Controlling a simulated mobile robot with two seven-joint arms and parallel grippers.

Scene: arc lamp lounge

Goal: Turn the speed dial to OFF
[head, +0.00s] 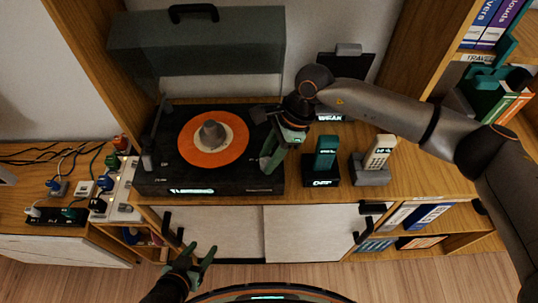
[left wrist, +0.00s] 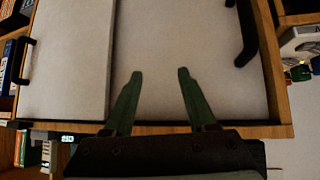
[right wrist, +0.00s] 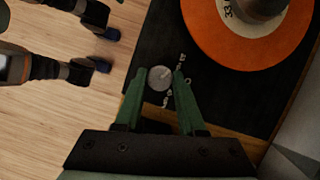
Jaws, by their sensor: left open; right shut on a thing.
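The black turntable (head: 155,184) stands on the cabinet top with an orange record (head: 190,150) and a grey cone-shaped piece at its centre. The speed dial (right wrist: 160,79) is a small round grey knob on the turntable's black deck in the right wrist view, with small white lettering around it that I cannot read surely. My right gripper (head: 268,166) reaches down at the turntable's right side. In the right wrist view its green fingertips (right wrist: 160,75) are shut on the dial from both sides. The fingers hide the dial in the head view. My left gripper (head: 201,250) is open and empty before the cabinet doors.
A dark lid (head: 195,55) stands raised behind the turntable. A teal handset (head: 326,152) and a pale handset (head: 380,153) stand in cradles to the right. Plugs and power strips (head: 55,216) crowd the left. Cabinet doors (head: 310,233) with black handles are below.

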